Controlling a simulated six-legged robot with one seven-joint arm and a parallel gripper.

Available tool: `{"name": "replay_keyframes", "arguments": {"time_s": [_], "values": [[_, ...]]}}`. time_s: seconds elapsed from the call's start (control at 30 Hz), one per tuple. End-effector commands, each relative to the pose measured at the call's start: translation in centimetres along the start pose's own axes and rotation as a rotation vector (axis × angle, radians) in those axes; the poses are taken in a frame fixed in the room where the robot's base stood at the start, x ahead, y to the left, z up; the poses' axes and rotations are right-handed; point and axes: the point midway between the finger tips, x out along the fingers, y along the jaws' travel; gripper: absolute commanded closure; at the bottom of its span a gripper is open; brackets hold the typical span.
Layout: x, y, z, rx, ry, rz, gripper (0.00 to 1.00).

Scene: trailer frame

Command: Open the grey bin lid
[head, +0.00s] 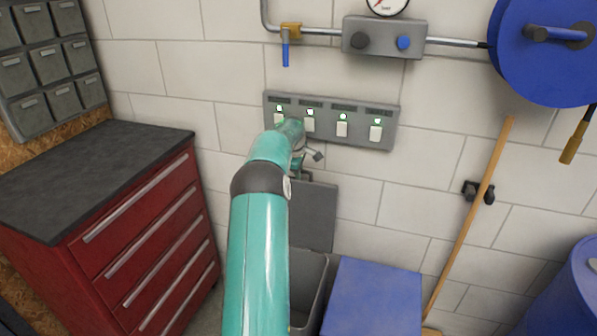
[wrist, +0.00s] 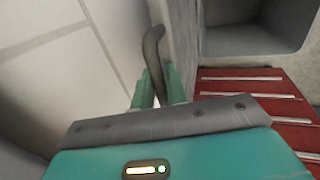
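The grey bin (head: 321,290) stands on the floor against the wall, partly hidden behind my arm. Its grey lid (head: 314,215) is raised and stands near upright at the wall side, so the bin's mouth is uncovered. In the wrist view the lid (wrist: 181,25) is a grey panel beside the open bin cavity (wrist: 250,38). My gripper (head: 299,165) is at the lid's upper edge, below the switch panel. In the wrist view my gripper's fingers (wrist: 160,88) are on both sides of the dark curved lid handle (wrist: 153,45) and look closed on it.
A red drawer cabinet (head: 140,245) stands left of the bin. A blue box (head: 372,298) stands close on its right. The switch panel (head: 331,120) is on the wall just above my gripper. A broom handle (head: 470,220) leans farther right.

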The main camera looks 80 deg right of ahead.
Motion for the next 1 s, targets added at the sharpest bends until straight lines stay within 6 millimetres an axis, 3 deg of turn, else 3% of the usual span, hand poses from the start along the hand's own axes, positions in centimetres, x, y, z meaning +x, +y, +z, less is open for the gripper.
{"name": "replay_keyframes", "arguments": {"time_s": [0.07,0.47,1.0], "values": [[0.0,0.0,-0.4,-0.003,0.003,-0.001,0.71],[-0.8,0.3,-0.2,-0.001,-0.001,0.002,0.71],[-11.5,0.2,-0.2,0.000,0.002,0.003,0.71]]}}
